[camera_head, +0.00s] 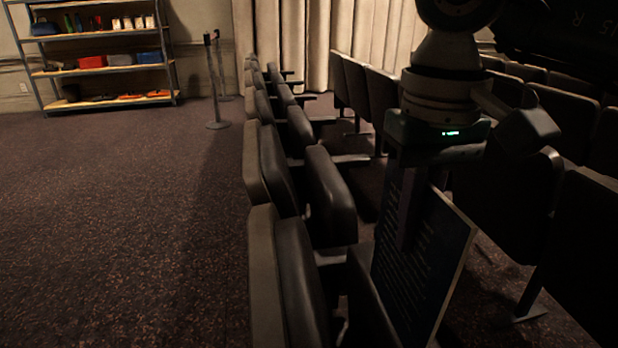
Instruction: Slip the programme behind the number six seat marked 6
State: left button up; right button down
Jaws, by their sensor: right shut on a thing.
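The programme (435,262) is a thin dark blue sheet or booklet with rows of light print and a pale edge. It hangs tilted below my right gripper (408,225), which is shut on its upper part. The gripper and programme are at the right of centre, in front of the near seats. No number 6 is legible on any seat, so I cannot tell which seat is number six. My left gripper is not in view.
A row of dark seats (290,265) runs away from me left of the programme, with more seats (505,200) at the right. Open carpet (120,230) lies at the left. A shelf unit (108,70), a post (214,85) and a pale curtain (290,40) stand at the back.

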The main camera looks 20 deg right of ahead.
aim_at(391, 316)
notch_tip(391, 316, down, 17)
jog(key=b, duration=1.4)
jog(key=shift+f+b, duration=0.75)
jog(key=shift+b, duration=0.1)
